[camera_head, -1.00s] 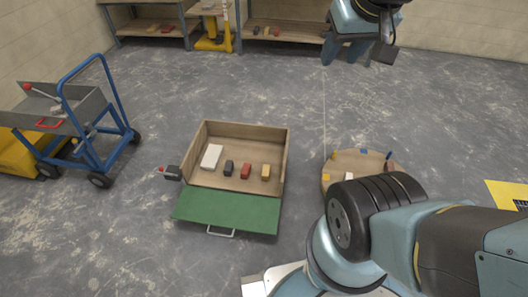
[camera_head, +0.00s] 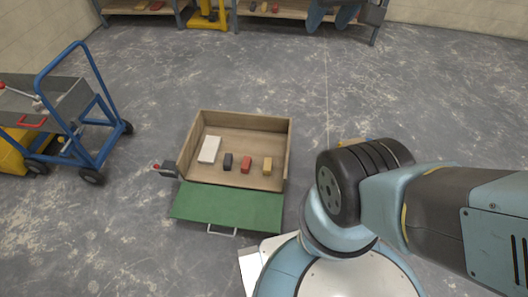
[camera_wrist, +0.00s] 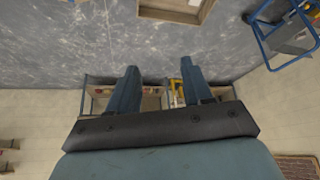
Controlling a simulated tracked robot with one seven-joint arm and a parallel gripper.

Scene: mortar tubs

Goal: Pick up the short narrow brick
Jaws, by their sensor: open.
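In the head view, several bricks lie apart in an open wooden box: a large white block (camera_head: 209,149), a dark brick (camera_head: 228,161), a red brick (camera_head: 246,164) and a yellow brick (camera_head: 267,166). The three small ones look alike in size, so I cannot tell which is the short narrow brick. My gripper (camera_head: 331,18) is partly cut off at the top edge, far from the box. In the wrist view my gripper (camera_wrist: 159,66) has its fingers apart with nothing between them; the box shows beyond it at the top edge.
The wooden box (camera_head: 286,150) has its green flap (camera_head: 228,206) lowered at the front. A blue trolley (camera_head: 110,110) stands left. Shelves (camera_head: 285,12) with small objects line the back. My arm covers the right foreground. Floor between box and shelves is clear.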

